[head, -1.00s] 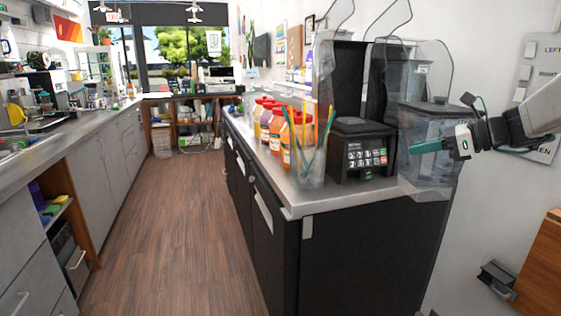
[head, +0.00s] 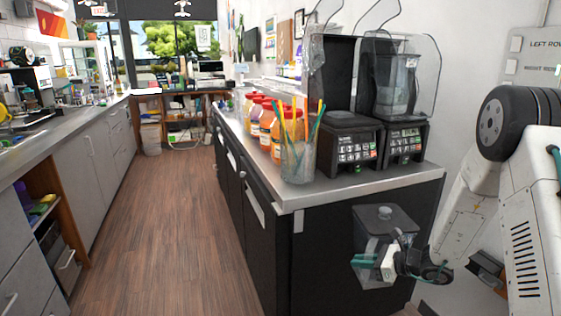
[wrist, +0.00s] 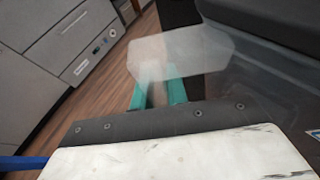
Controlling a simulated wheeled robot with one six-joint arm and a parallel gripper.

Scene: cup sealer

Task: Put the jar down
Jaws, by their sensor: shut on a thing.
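The jar (head: 375,232) is a clear blender container with a dark lid. In the head view it hangs upright in front of the black end panel of the counter, below the countertop level. My gripper (head: 366,262) has teal fingers and is shut on the jar at its side, apparently on the handle. In the wrist view the teal fingers (wrist: 158,95) close around a pale translucent part, which is blurred. The exact grip point is hard to make out. Whether the jar's bottom touches anything is not clear.
Two black blender bases (head: 350,148) with clear covers stand on the counter's right end; the right one holds another jar (head: 394,85). A cup of coloured straws (head: 298,160) and red-lidded bottles (head: 268,128) stand to the left. The counter's front strip (head: 390,182) is bare.

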